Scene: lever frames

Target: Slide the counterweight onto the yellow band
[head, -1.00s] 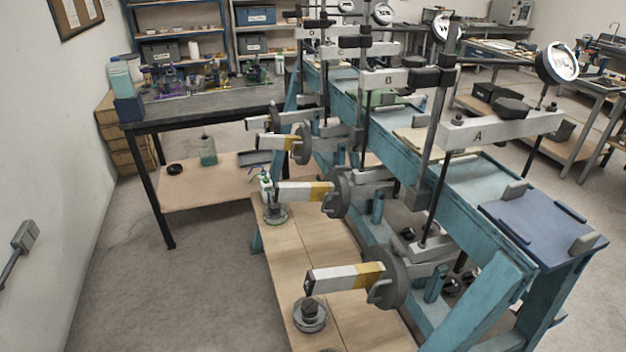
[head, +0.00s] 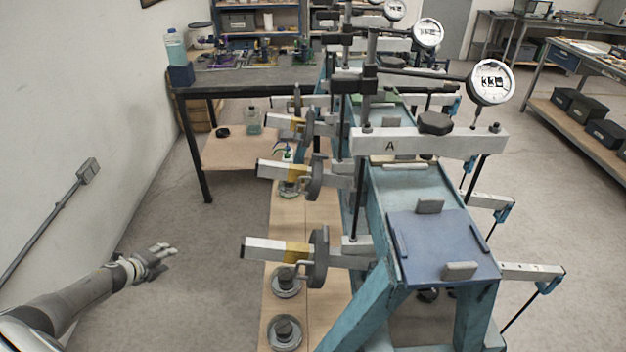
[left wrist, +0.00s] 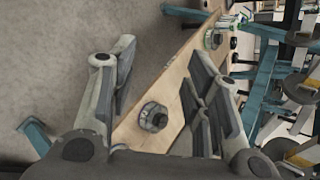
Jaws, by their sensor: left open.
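On the nearest frame, marked A, a white lever arm (head: 262,248) points left with a yellow band (head: 297,253) on it. A dark grey round counterweight (head: 319,260) sits on this arm, just right of the band, with a small handle on its side. Most of the band shows. The frames behind carry similar arms, bands and counterweights (head: 315,177). My left gripper (head: 172,257) is open and empty, well left of the nearest arm's tip and touching nothing. In the left wrist view its spread fingers (left wrist: 165,85) are above the floor and board. My right gripper is not in view.
A low wooden board (head: 300,312) below the levers holds round weights on discs (head: 285,332). The blue frame (head: 375,300) and its blue plate (head: 445,245) stand right. A grey table (head: 250,76) is behind. The floor between wall and board is clear.

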